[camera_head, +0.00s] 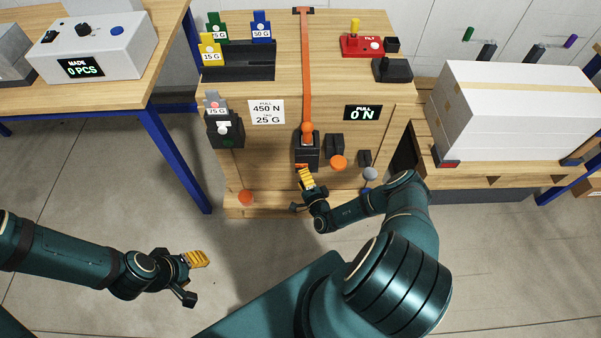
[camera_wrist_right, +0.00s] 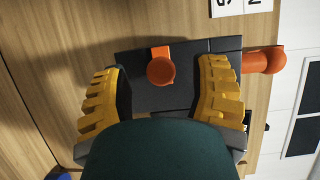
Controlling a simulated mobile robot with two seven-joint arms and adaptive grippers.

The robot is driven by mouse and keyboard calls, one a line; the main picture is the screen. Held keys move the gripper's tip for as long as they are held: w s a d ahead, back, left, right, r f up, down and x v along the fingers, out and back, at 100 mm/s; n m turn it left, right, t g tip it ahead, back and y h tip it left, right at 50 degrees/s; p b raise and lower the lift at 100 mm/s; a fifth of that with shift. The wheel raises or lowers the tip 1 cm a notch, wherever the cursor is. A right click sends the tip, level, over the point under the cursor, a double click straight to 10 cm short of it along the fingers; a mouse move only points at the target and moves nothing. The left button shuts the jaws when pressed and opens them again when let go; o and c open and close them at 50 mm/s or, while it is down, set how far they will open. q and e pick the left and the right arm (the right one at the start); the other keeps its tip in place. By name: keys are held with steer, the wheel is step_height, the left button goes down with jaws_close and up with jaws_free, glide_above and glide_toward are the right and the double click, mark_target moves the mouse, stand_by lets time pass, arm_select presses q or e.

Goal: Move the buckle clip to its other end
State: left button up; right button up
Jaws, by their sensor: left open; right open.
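A black buckle block (camera_head: 302,152) is mounted on the front of the wooden bench, at the lower end of an orange strap (camera_head: 305,70). An orange ball knob (camera_head: 307,128) tops it. In the right wrist view, an orange round-headed piece, apparently the buckle clip (camera_wrist_right: 160,70), sits on the block's dark face (camera_wrist_right: 190,98). My right gripper (camera_head: 307,178) is open just in front of the block. Its yellow fingers stand either side of the clip with gaps. My left gripper (camera_head: 196,276) is open and empty over the floor at the lower left.
Weight tags (camera_head: 261,27) stand at the back left. The display (camera_head: 363,113) reads 0 N. A white carton (camera_head: 515,120) fills the right side. The floor at left is free.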

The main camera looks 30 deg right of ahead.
steer(key=s+a, duration=0.1)
steer(key=s, duration=0.8)
steer(key=shift+s+a, duration=0.2)
steer(key=shift+a, duration=0.05)
steer(key=w+a+r+n+g+y, duration=0.1)
steer(key=a+r+n+g+y, duration=0.15)
steer(key=a+y, duration=0.5)
steer(key=w+a+r+n+g+y, duration=0.1)
steer(key=a+r+n+g+y, duration=0.1)
steer(key=a+r+n+y, duration=0.35)
steer(key=s+a+r+n+g+y, duration=0.3)
steer(key=s+a+n+g+y, duration=0.15)
steer(key=s+a+g, duration=0.7)
steer(key=s+d+r+n+g+h, duration=0.25)
steer(key=r+n+g+h, duration=0.2)
steer(key=h, duration=0.45)
steer(key=w+r+n+t+h, duration=0.1)
steer(key=w+r+t, duration=0.2)
steer(key=r+t, duration=0.1)
steer(key=shift+w+r+h, duration=0.35)
steer(key=shift+w+r, duration=0.05)
steer(key=shift+r, duration=0.1)
